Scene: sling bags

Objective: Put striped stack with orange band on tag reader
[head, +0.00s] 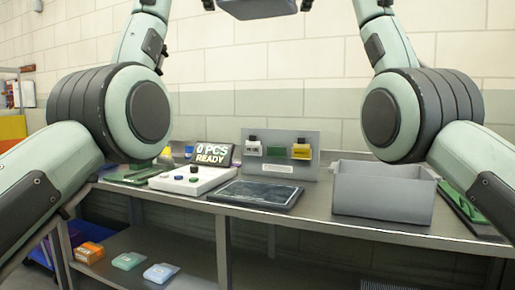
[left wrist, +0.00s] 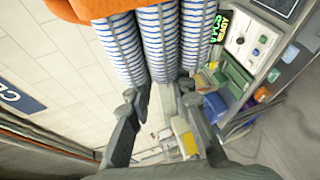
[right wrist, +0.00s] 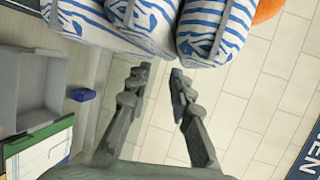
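The striped stack, several blue-and-white rolls (left wrist: 160,40) with an orange band (left wrist: 105,8), fills the top of the left wrist view. In the right wrist view its striped ends (right wrist: 215,30) and a bit of orange (right wrist: 268,10) show at the top. My left gripper (left wrist: 160,95) and my right gripper (right wrist: 160,70) both have fingers apart, with nothing visible between them. Their tips are close to the stack; contact is unclear. The dark flat pad (head: 258,194), apparently the tag reader, lies bare on the table. Neither gripper shows clearly in the head view.
A white console (head: 190,180) with a "0 PCS READY" display (head: 212,152) stands left of the pad. A grey bin (head: 382,200) stands right. Small packs (head: 160,272) lie on the lower shelf.

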